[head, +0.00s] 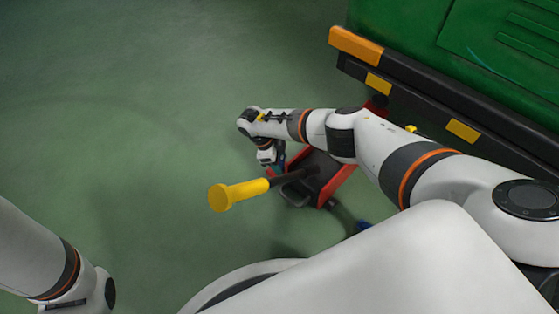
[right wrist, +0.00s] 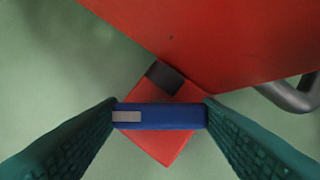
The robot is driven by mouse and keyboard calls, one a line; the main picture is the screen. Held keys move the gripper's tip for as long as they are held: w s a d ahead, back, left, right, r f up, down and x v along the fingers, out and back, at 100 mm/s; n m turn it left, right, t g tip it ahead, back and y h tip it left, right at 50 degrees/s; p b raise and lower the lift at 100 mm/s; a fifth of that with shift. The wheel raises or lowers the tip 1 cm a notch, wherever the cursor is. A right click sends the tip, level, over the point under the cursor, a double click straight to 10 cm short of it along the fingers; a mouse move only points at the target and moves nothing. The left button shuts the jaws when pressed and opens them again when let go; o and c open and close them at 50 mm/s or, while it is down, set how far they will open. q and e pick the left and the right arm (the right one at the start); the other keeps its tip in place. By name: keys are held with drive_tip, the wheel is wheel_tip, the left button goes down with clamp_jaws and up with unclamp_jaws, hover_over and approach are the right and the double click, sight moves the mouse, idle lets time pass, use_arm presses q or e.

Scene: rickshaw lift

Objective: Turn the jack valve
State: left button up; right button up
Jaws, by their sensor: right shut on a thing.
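The red jack (head: 341,186) stands on the floor below my right arm in the head view. Its long handle ends in a yellow grip (head: 238,194) pointing left. My right gripper (head: 276,166) is down at the jack's left side. In the right wrist view, its two teal fingers (right wrist: 160,106) are shut on the blue jack valve (right wrist: 165,120), a flat bar with a pale patch at its left end. The valve lies over a small red block (right wrist: 158,147) beside the jack's red body (right wrist: 225,40). My left gripper is outside the picture; only part of that arm shows at lower left.
A green vehicle body (head: 480,45) with a black bumper (head: 425,95) and yellow-orange markings stands at upper right, close to the jack. A curved grey metal bar (right wrist: 292,95) is right of the valve. The green floor (head: 130,110) at left is clear.

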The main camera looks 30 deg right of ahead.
drive_tip(key=m+y+b, duration=0.1)
drive_tip(key=m, duration=0.2)
drive_tip(key=shift+w+g+b, duration=0.1)
drive_tip(key=shift+g+b, duration=0.25)
drive_tip(key=shift+g, duration=0.05)
drive_tip(key=shift+d+m+g+y+b, duration=0.1)
drive_tip(key=shift+m+g+y+b, duration=0.45)
drive_tip(key=shift+m, duration=1.55)
drive_tip(key=o, duration=1)
drive_tip(key=shift+r, duration=0.1)
drive_tip(key=p+v, duration=0.3)
drive_tip(key=v, duration=0.9)
drive_tip(key=shift+d+p, duration=0.15)
drive_tip(key=shift+p, duration=0.25)
